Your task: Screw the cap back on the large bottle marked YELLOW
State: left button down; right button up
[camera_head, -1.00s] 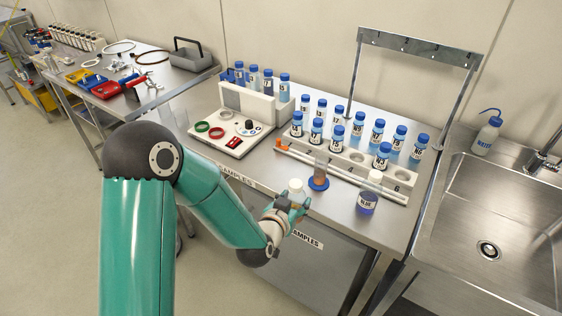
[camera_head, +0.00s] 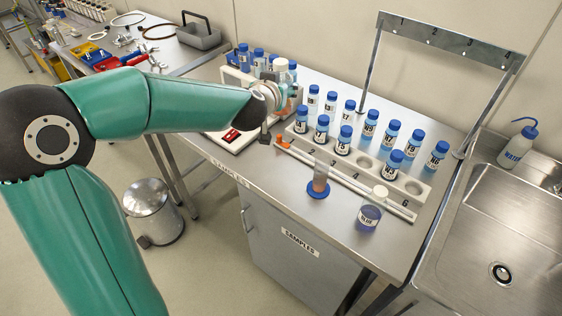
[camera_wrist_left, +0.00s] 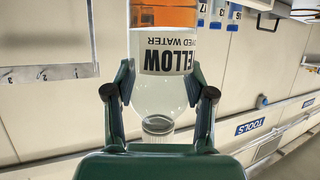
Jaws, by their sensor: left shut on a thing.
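My left gripper (camera_head: 283,95) is shut on the large YELLOW bottle (camera_head: 283,73), in front of the white rack unit at the back of the bench. In the left wrist view the fingers grip both sides of the clear shoulder of the YELLOW bottle (camera_wrist_left: 160,90). Its label reads upside down there, and orange liquid shows beyond the label. A pale, ribbed piece (camera_wrist_left: 158,125) is at the bottle's top; I cannot tell whether it is a cap or the bare neck. The bottle's base is out of the wrist picture. My right gripper is not in view.
A white rack (camera_head: 410,186) holds several blue-capped vials. A sink (camera_head: 510,235) is at right.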

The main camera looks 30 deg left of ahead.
pick_arm(q)
jog(key=shift+f, duration=0.1)
jog(key=shift+f+b, duration=0.3)
jog(key=shift+f, duration=0.05)
notch_tip(320, 180, down, 6)
jog(key=b, duration=0.2)
jog(key=shift+s+a+r+b, duration=0.1)
jog(key=shift+r+b, duration=0.05)
jog(key=shift+b, duration=0.2)
notch_tip(320, 180, down, 9)
jog(key=b, duration=0.1)
notch_tip(320, 180, down, 4)
jog(key=shift+f, duration=0.25)
